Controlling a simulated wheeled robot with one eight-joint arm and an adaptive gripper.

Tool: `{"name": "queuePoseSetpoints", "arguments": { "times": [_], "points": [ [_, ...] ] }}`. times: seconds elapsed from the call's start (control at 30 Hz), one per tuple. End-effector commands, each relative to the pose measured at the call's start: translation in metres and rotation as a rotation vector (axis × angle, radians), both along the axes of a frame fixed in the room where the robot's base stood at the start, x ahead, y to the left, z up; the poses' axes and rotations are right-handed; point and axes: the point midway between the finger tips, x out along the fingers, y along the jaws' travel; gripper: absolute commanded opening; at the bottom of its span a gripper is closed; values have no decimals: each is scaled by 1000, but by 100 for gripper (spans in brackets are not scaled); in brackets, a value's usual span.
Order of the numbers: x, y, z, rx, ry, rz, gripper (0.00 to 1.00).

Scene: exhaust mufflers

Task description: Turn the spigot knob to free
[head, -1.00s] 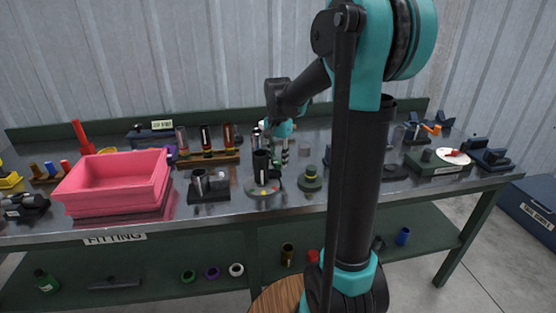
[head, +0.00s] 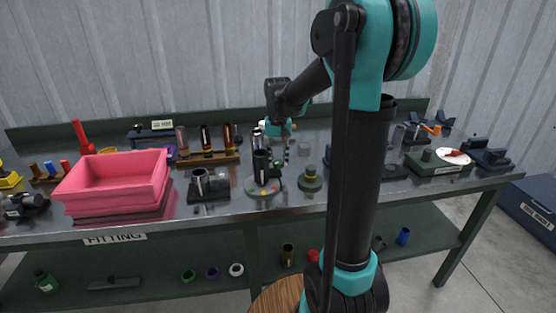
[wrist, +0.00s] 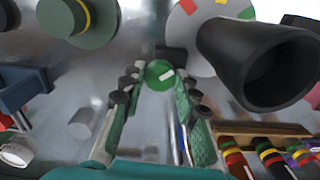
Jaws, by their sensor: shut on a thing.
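The spigot knob (wrist: 160,77) shows in the wrist view as a small green disc with a white mark, beside a black block. It sits between the tips of my gripper (wrist: 160,86), whose two fingers are shut on it from left and right. The spigot is a wide black tube (wrist: 258,58) on a pale round plate (wrist: 197,28) with red, yellow and green marks. In the head view the black tube (head: 261,165) stands upright on the bench, and my gripper (head: 286,155) is just to its right. The knob is too small to make out there.
A green round fixture with a yellow band (wrist: 90,18) stands close by at upper left in the wrist view. A rack of banded tubes (wrist: 265,132) is at lower right. In the head view a pink bin (head: 115,178) and a twin-cup black stand (head: 208,186) are to the left.

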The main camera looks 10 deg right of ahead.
Motion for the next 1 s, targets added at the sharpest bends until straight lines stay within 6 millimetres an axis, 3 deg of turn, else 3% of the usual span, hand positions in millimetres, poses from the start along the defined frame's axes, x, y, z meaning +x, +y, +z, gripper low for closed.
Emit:
{"name": "queuePoseSetpoints", "arguments": {
  "times": [0.6, 1.0],
  "points": [
    [0, 0, 0, 0, -1, 576, 1],
    [0, 0, 0, 0, -1, 834, 1]
  ]
}}
